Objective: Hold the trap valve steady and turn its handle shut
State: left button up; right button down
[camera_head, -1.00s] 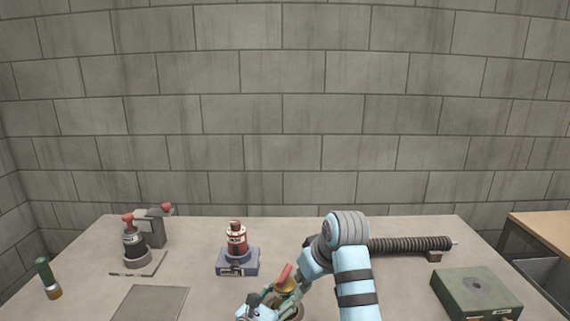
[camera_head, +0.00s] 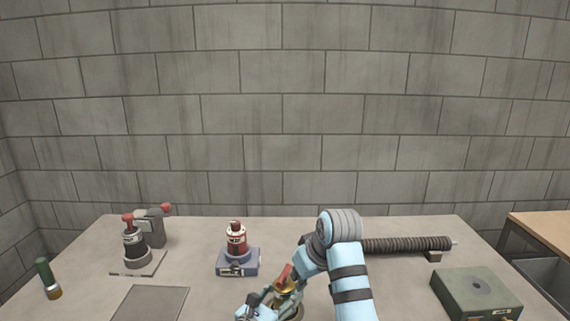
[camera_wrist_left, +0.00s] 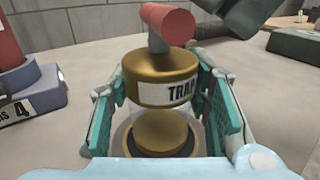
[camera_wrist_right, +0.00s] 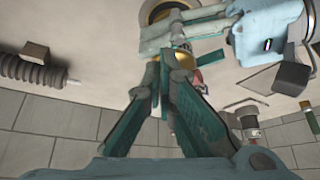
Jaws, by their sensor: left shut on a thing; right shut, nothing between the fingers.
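The trap valve is a brass cylinder with a "TRAP" label (camera_wrist_left: 160,78) and stands upright in the left wrist view. Its red handle (camera_wrist_left: 168,22) sits on a grey stem on top. My left gripper (camera_wrist_left: 160,105) is shut on the valve body, one finger on each side. In the head view the red handle (camera_head: 285,272) shows above the brass, partly hidden by my grippers. My right gripper (camera_wrist_right: 162,78) is shut and empty, its fingertips close beside the valve (camera_wrist_right: 183,62) and red handle (camera_wrist_right: 198,76). Whether they touch the handle I cannot tell.
A red bottle (camera_head: 236,238) stands on a blue-grey base behind the valve. A dark ribbed tube (camera_head: 405,244) lies behind my right arm. A green box (camera_head: 477,292) is at the right. A red-handled device (camera_head: 137,250), a flat grey plate (camera_head: 150,303) and a green cylinder (camera_head: 47,278) are at the left.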

jog(key=shift+s+a, duration=0.25)
jog(key=shift+s, duration=0.05)
dwell(0.4)
jog(key=shift+s+a, duration=0.2)
jog(key=shift+a, duration=0.1)
jog(key=shift+s+a, duration=0.3)
jog(key=shift+a, duration=0.45)
jog(key=shift+a, duration=0.2)
jog(key=shift+s, duration=0.1)
jog(key=shift+w+d+r, duration=0.5)
jog(key=shift+d+r, duration=1.4)
jog(key=shift+r, duration=1.55)
notch_tip(320, 180, down, 7)
